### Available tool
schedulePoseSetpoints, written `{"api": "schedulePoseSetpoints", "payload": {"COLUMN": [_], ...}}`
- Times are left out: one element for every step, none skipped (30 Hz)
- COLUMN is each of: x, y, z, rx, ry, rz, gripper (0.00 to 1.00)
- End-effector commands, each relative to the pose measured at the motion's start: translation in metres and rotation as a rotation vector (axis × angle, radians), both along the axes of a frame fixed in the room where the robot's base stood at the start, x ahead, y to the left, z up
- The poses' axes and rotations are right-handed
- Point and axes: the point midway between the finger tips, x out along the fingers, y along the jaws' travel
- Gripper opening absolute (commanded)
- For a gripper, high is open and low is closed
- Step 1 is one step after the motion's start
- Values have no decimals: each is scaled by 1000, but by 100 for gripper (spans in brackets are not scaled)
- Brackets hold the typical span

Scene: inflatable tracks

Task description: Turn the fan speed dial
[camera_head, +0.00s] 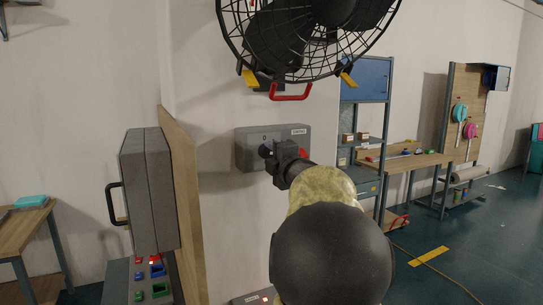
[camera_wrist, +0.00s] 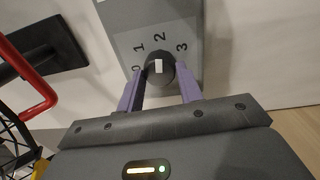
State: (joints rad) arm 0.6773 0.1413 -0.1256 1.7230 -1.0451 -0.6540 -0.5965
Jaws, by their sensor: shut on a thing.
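The fan speed dial (camera_wrist: 158,68) is a dark round knob with a white pointer mark, on a grey control box (camera_head: 243,151) fixed to the wall. Numbers 0, 1, 2 and 3 are printed around the dial, and the white mark points roughly toward the 2. My gripper (camera_wrist: 160,88) has its two purple fingers on either side of the dial, shut on it. In the head view my gripper (camera_head: 268,153) meets the front of the box, and my arm hides part of it. The black caged fan (camera_head: 305,40) hangs on the wall above.
A red handle (camera_head: 290,96) sits below the fan. A grey cabinet (camera_head: 148,190) with a black handle and a wooden panel (camera_head: 182,190) stand to the left. Shelves (camera_head: 365,80) and a workbench (camera_head: 425,160) stand to the right. Wall around the box is bare.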

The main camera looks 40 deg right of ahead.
Motion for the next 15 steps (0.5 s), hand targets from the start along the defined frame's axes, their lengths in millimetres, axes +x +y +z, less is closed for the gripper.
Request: {"api": "schedulePoseSetpoints", "payload": {"x": [0, 0, 0, 0, 0, 0, 0, 0, 0, 0, 0, 0, 0, 0, 0], "y": [0, 0, 0, 0, 0, 0, 0, 0, 0, 0, 0, 0, 0, 0, 0], "z": [-1, -1, -1, -1, -1, -1, -1, -1, -1, -1, -1, -1, -1, -1, -1], "rx": [0, 0, 0, 0, 0, 0, 0, 0, 0, 0, 0, 0, -1, -2, -2], "ry": [2, 2, 2, 2, 2, 2, 2, 2, 2, 2, 2, 2, 1, 1, 1], "rz": [0, 0, 0, 0, 0, 0, 0, 0, 0, 0, 0, 0, 0, 0, 0], "gripper": [13, 13, 13, 13, 13, 38, 44, 50, 57, 58, 58, 58, 58, 58, 58]}}
